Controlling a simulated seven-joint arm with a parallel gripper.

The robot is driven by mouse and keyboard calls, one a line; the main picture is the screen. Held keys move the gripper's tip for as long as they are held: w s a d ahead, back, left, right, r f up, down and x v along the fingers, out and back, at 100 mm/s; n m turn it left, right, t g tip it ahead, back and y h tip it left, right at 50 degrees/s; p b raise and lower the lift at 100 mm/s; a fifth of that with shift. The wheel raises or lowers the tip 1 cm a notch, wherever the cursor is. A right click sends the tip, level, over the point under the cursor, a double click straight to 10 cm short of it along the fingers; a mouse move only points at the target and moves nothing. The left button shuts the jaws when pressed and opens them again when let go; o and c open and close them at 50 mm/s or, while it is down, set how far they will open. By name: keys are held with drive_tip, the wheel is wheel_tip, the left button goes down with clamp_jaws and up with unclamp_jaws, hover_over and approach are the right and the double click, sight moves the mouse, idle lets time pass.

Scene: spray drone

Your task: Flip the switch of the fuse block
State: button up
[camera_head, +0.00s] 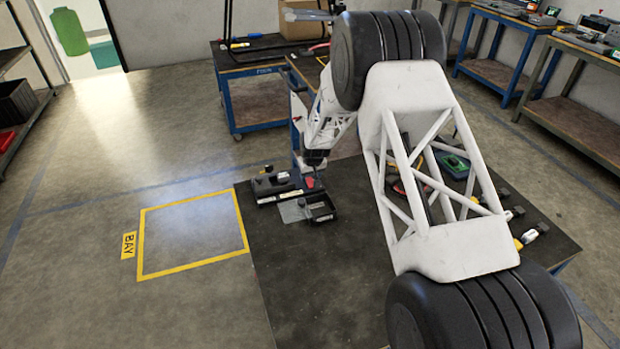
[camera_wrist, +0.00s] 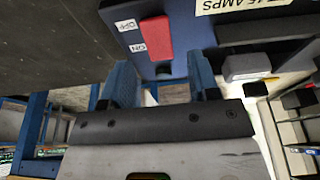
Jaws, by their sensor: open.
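A small dark tray (camera_head: 321,214) stands in front of the block on the black table (camera_head: 310,290). Tools and a green device (camera_head: 453,163) lie at the right, partly behind my arm. The table's front left is clear. A yellow floor square marked BAY (camera_head: 195,272) is at the left.

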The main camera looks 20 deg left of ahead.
drive_tip(key=shift+v, duration=2.4)
drive_tip(key=shift+d+r, duration=0.2)
drive_tip(key=s+d+r+m, duration=0.2)
drive_tip(key=s+d+r, duration=0.1)
drive_tip(key=d+r, duration=0.95)
drive_tip(key=s+d+r+m, duration=0.1)
drive_tip(key=s+d+r, duration=0.2)
drive_tip(key=d+r, duration=0.95)
drive_tip(key=s+d+r+m+h, duration=0.1)
drive_tip(key=s+d+r, duration=0.4)
drive_tip(key=s+d, duration=0.25)
drive_tip(key=s+d+r+m, duration=0.1)
drive_tip(key=s+d+r, duration=0.45)
drive_tip(key=d, duration=0.35)
drive_tip(key=s+d+m, duration=0.1)
drive_tip(key=s+d, duration=0.4)
drive_tip(key=s, duration=0.5)
drive_tip(key=s+d+m+h, duration=0.1)
drive_tip(key=s+d, duration=0.5)
drive_tip(key=s, duration=0.4)
drive_tip(key=s+d+r+m, duration=0.1)
drive_tip(key=s+d, duration=0.4)
drive_tip(key=s, duration=0.5)
drive_tip(key=shift+d+m, duration=0.35)
drive_tip(key=shift+m, duration=0.25)
